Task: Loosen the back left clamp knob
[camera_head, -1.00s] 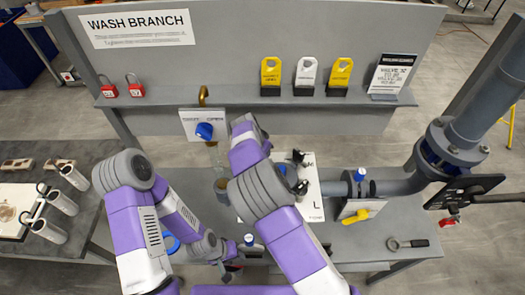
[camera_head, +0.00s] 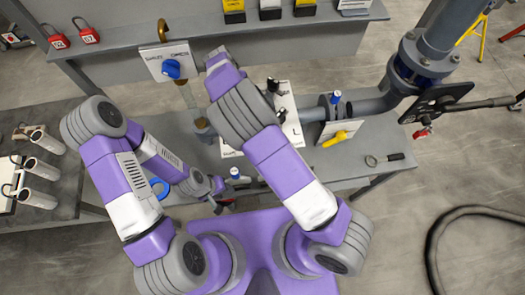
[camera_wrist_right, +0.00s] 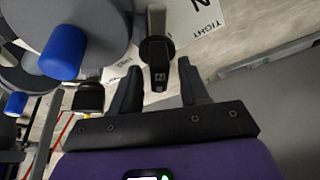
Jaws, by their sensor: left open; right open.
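A black clamp knob (camera_wrist_right: 158,62) with a light mark on its end shows in the right wrist view, between and just beyond the fingertips of my right gripper (camera_wrist_right: 158,85). The fingers are apart on either side of it; I cannot tell whether either touches it. A white plate (camera_wrist_right: 205,20) printed TIGHT lies behind the knob. In the head view, dark knobs (camera_head: 272,86) stand by the white plate (camera_head: 290,122), and my right arm hides part of the press and the right gripper. My left gripper (camera_head: 220,203) is low near the bench's front edge, open and empty.
A white panel with a blue knob (camera_head: 171,68) stands behind my right arm.

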